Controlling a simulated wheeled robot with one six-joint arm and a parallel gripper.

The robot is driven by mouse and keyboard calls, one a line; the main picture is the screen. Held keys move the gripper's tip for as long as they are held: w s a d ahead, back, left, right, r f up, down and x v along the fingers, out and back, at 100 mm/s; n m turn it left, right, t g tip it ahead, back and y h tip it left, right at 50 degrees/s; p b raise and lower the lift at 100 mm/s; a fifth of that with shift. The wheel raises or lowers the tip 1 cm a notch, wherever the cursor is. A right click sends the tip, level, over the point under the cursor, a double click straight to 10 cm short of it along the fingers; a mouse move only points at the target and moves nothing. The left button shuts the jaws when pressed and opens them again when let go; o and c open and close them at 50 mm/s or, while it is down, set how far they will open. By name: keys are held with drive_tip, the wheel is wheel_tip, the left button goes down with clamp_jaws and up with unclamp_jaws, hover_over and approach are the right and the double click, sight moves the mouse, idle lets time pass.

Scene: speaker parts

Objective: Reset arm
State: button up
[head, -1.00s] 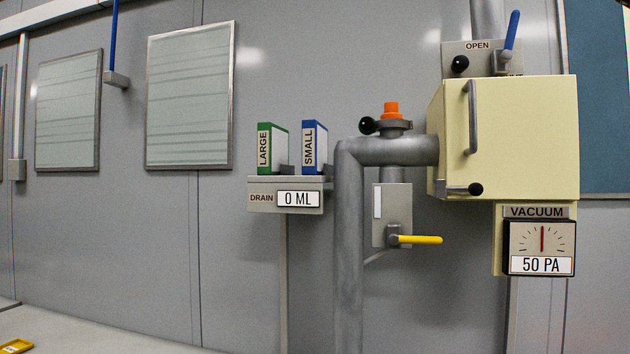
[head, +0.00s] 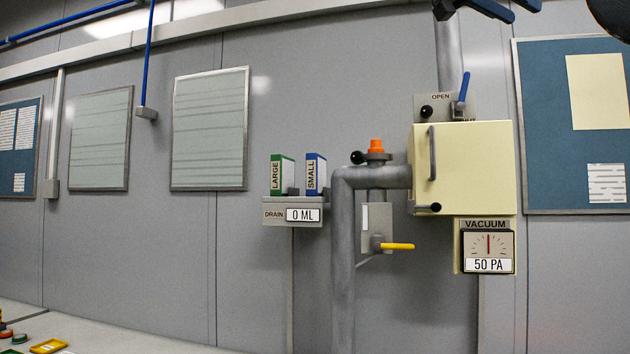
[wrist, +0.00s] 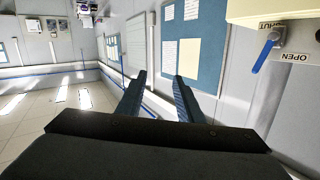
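My gripper (wrist: 160,77) shows in the wrist view with two dark blue fingers spread apart and nothing between them. It points into open room, past a wall with blue notice boards. In the head view, dark parts of my arm or gripper show at the top right edge, cut off by the frame. They are above and apart from the cream box (head: 465,165), whose front looks closed.
A blue-handled lever marked OPEN (head: 463,88) is above the box. A grey pipe (head: 343,260) with an orange cap (head: 376,146) and a yellow valve handle (head: 397,246) stand left of it. The VACUUM gauge (head: 488,245) reads 50 PA. A drain shelf (head: 275,213) holds green and blue-edged binders.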

drive_tip(key=w+a+f+n+t+y+b, duration=0.15)
drive_tip(key=w+f+n, duration=0.3)
drive_tip(key=f, duration=0.65)
drive_tip(key=w+a+f+n+y, duration=0.3)
drive_tip(key=w+f, duration=0.3)
drive_tip(key=f, duration=0.6)
drive_tip(key=w+a+f+n+y, duration=0.2)
drive_tip(key=w+f+n, duration=0.25)
drive_tip(key=f, duration=0.65)
drive_tip(key=s+a+f+n+g+y+b, duration=0.1)
drive_tip(key=s+a+f+y, duration=0.1)
drive_tip(key=f, duration=0.9)
drive_tip(key=s+a+f+n+g+y, duration=0.1)
drive_tip(key=s+a+f+y, duration=0.1)
drive_tip(key=f, duration=0.9)
drive_tip(key=s+a+f+n+g+y+b, duration=0.1)
drive_tip(key=s+a+f+y, duration=0.15)
drive_tip(key=f, duration=0.85)
drive_tip(key=s+a+f+g+y, duration=0.1)
drive_tip(key=s+a+f, duration=0.1)
drive_tip(key=s+f, duration=0.7)
drive_tip(key=s+a+f+g+y+b, duration=0.1)
drive_tip(key=s+a+f, duration=0.2)
drive_tip(key=s+f, duration=0.6)
wheel_tip(320, 180, down, 3)
drive_tip(key=shift+r+n+y, duration=0.1)
drive_tip(key=shift+n+y, duration=0.2)
drive_tip(key=shift+n, duration=0.1)
drive_tip(key=shift+g, duration=0.25)
